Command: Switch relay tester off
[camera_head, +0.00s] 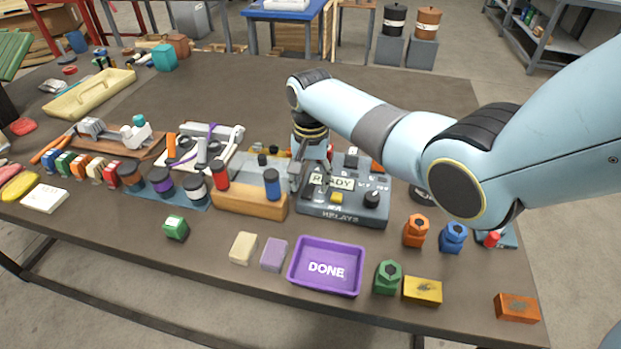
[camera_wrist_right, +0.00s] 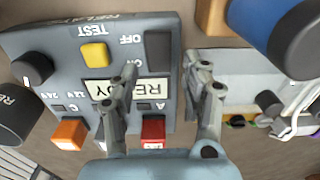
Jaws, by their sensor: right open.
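The relay tester (camera_head: 342,213) is a dark grey box on the bench. It has a READY display, a yellow TEST button (camera_wrist_right: 95,54) and a black knob (camera_wrist_right: 32,68). In the right wrist view a black rocker switch (camera_wrist_right: 160,48) sits beside the words OFF and ON; which way it is tipped I cannot tell. My right gripper (camera_head: 316,165) is over the tester's left part, pointing down. In the wrist view the right gripper (camera_wrist_right: 167,68) is open and empty, its fingertips just short of the rocker, one finger past the tester's edge. My left gripper is not in view.
A wooden block (camera_head: 250,203) with red and blue cylinders stands close left of the tester. The purple DONE tray (camera_head: 327,288) lies in front. Orange and blue pieces stand to its right. Relay blocks, one red (camera_wrist_right: 153,130) and one orange (camera_wrist_right: 68,133), are near the display.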

